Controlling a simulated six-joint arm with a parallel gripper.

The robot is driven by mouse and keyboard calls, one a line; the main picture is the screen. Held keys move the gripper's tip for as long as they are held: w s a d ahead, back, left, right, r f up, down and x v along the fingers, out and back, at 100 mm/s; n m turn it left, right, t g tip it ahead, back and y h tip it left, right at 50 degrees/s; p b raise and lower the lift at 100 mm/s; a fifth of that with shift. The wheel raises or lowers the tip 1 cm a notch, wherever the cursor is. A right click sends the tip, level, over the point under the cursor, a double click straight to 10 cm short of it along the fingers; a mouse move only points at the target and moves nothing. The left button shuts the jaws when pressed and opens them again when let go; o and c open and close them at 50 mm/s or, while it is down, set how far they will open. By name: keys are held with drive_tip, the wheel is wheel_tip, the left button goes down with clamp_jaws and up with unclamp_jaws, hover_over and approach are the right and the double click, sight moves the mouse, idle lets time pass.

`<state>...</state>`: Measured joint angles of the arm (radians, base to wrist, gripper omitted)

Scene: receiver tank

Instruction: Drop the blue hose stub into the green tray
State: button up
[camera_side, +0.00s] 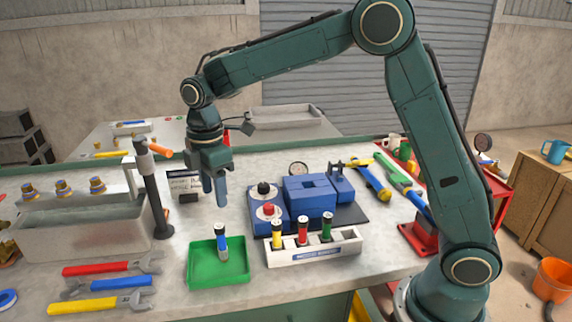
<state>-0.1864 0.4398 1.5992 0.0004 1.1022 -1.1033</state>
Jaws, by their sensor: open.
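The blue hose stub (222,244) is a short cylinder with a blue band and a pale lower part. It stands roughly upright in or just over the green tray (203,273); I cannot tell whether it touches the tray floor. My gripper (215,199) is open, pointing down above the tray and the stub. A small gap shows between its fingertips and the top of the stub, and nothing is seen between the fingers.
A white rack (290,257) holds yellow, red and green stubs right of the tray. A blue fixture (308,195) stands behind it. Wrenches (112,266) lie left of the tray. A dark post (151,190) and a grey trough (70,225) stand further left.

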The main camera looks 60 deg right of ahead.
wheel_tip(320, 180, up, 6)
drive_tip(key=shift+f, duration=0.2)
idle(0.5)
drive_tip(key=s+d+r+m+t, duration=0.1)
drive_tip(key=s+d+r+m, duration=0.25)
drive_tip(key=s, duration=0.35)
drive_tip(key=s+d+r+m+t, duration=0.2)
drive_tip(key=s+r+m, duration=0.15)
drive_tip(key=s, duration=0.35)
drive_tip(key=s+d+f+m+t, duration=0.1)
drive_tip(key=s+f+m, duration=0.1)
drive_tip(key=s+m, duration=0.2)
drive_tip(key=s+d+f+m+t, duration=0.1)
drive_tip(key=s+d+f+m, duration=0.1)
drive_tip(key=s, duration=0.8)
drive_tip(key=shift+s+d+f+m+t, duration=0.15)
drive_tip(key=shift+s+f+m+t, duration=0.2)
drive_tip(key=shift+m, duration=0.55)
